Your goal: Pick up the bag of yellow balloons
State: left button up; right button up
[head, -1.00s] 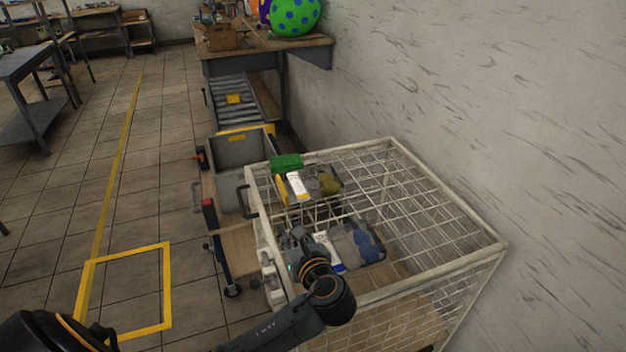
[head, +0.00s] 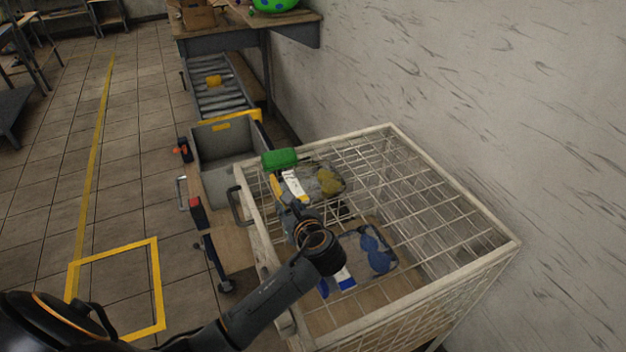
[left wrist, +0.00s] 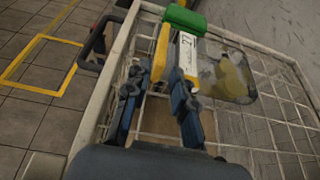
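The bag of yellow balloons (head: 330,182) is clear, with a white label strip on its left. It lies at the cage cart's far left corner and also shows in the left wrist view (left wrist: 232,76). My left gripper (head: 292,212) is just on the near side of its label. In the left wrist view the two fingers (left wrist: 155,78) are apart with nothing gripped between them. The right fingertip overlaps the label's lower end in that view; I cannot tell whether they touch. My right gripper is not in view.
A green block (head: 280,158) with a yellow part sits beside the bag at the cart's rim. A bag of blue balloons (head: 374,252) lies nearer in the wire cage cart (head: 462,192). A grey bin (head: 226,146) stands behind left. A wall bounds the right side.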

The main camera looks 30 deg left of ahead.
pick_arm(q)
jog(key=shift+w+a+f, duration=0.2)
jog(key=shift+w+a, duration=0.2)
jog(key=shift+a, duration=0.05)
jog(key=shift+w+a+f, duration=0.15)
jog(key=shift+w+a, duration=0.05)
jog(key=shift+a, duration=0.05)
jog(key=shift+w+a, duration=0.2)
jog(key=shift+a, duration=0.05)
jog(key=p+x, duration=0.1)
jog(key=x, duration=0.3)
jog(key=shift+w+a+f, duration=0.1)
jog(key=shift+w+a, duration=0.05)
jog(key=shift+w, duration=0.15)
jog(key=shift+c, duration=0.7)
grip_shut()
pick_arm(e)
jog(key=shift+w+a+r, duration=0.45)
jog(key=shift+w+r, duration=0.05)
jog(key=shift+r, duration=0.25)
